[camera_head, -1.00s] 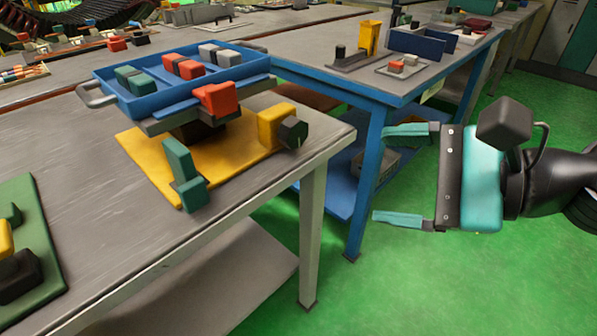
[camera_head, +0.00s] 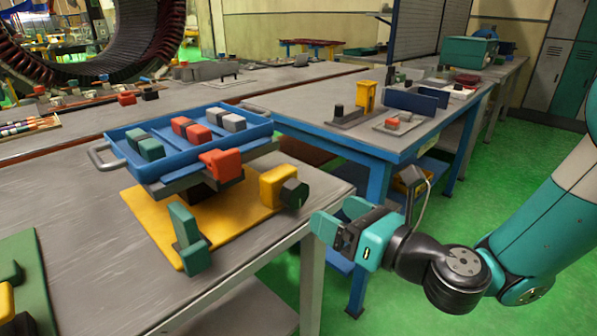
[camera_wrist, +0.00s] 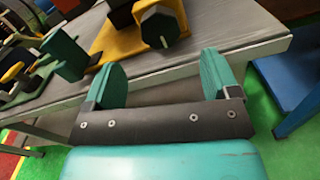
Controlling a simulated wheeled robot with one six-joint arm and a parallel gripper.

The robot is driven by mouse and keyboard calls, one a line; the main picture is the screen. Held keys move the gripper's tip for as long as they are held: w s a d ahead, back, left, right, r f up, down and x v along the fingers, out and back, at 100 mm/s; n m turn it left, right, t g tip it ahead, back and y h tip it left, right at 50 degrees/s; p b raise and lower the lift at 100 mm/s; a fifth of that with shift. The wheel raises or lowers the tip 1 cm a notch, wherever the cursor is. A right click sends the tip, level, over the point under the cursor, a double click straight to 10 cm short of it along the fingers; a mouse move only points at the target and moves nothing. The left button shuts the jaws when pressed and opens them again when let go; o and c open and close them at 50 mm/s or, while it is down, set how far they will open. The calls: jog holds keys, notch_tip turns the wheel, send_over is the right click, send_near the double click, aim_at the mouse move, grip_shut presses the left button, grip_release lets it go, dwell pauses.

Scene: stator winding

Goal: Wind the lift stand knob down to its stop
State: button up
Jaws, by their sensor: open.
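The lift stand has a yellow base plate (camera_head: 150,216) on the near table and a yellow block (camera_head: 276,184) at its right. The dark knob (camera_head: 294,193) sits on that block's right face; in the wrist view the knob (camera_wrist: 160,27) shows a white mark. A blue tray (camera_head: 125,160) rests on top of the stand with green, red and grey blocks in it. My gripper (camera_head: 333,217) is open and empty, right of the knob and apart from it. In the wrist view the teal fingers (camera_wrist: 163,78) point toward the table edge, below the knob.
A green upright lever (camera_head: 187,238) stands at the base plate's front. A red block (camera_head: 222,164) sticks out at the tray's front. A green fixture (camera_head: 30,270) lies at the left. A blue-framed table (camera_head: 375,160) stands behind. Green floor is free at the right.

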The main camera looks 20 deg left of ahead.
aim_at(300, 195)
jog(key=p+x, duration=0.4)
jog(key=x, duration=0.5)
jog(key=shift+a, duration=0.1)
jog(key=c, duration=0.9)
